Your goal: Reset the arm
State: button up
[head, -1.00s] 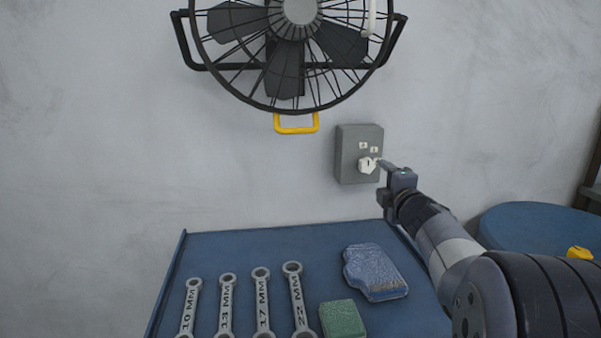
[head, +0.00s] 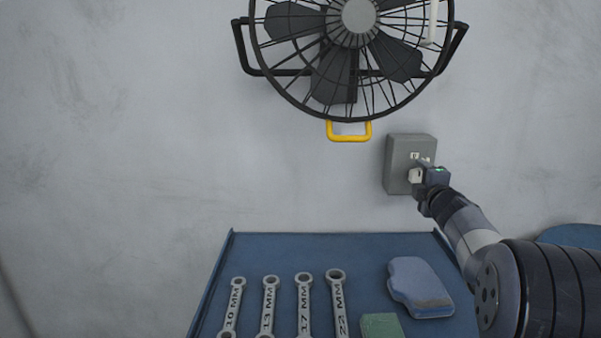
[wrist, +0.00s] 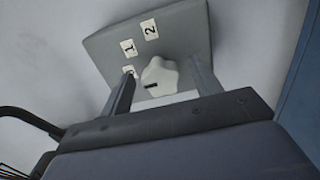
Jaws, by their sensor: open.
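My gripper (head: 425,166) is raised in front of a grey switch box (head: 397,166) on the wall. The box carries a white knob (wrist: 160,76) and small labels, with 1 and 2 readable in the wrist view. In the wrist view my gripper (wrist: 162,82) is open, one finger on each side of the knob. I cannot tell whether the fingers touch it. In the head view the gripper partly covers the knob.
A fan (head: 352,60) with a yellow handle (head: 349,138) hangs on the wall to the left. The wall at left is bare.

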jog(key=shift+s, duration=0.1)
jog(key=s, duration=1.1)
jog(key=w, duration=1.1)
jog(key=shift+w+r+m+p, duration=0.1)
jog(key=shift+w+m+p, duration=0.1)
jog(key=shift+m+p, duration=0.15)
jog(key=shift+s+m+p, duration=0.1)
jog(key=shift+m+p, duration=0.55)
jog(key=shift+m, duration=0.6)
jog(key=m+p, duration=0.3)
jog(key=m, duration=0.2)
jog(key=shift+a+m, duration=0.1)
jog(key=shift+m, duration=0.2)
jog(key=m+p, duration=0.4)
jog(key=m, duration=0.1)
jog(key=shift+m, duration=0.3)
jog(key=shift+a+f+m+p, duration=0.1)
jog(key=shift+f+m+p, duration=0.05)
jog(key=shift+m+p, duration=0.7)
jog(key=shift+f+m+p, duration=0.15)
jog(key=shift+m+p, duration=0.5)
jog(key=shift+m, duration=0.3)
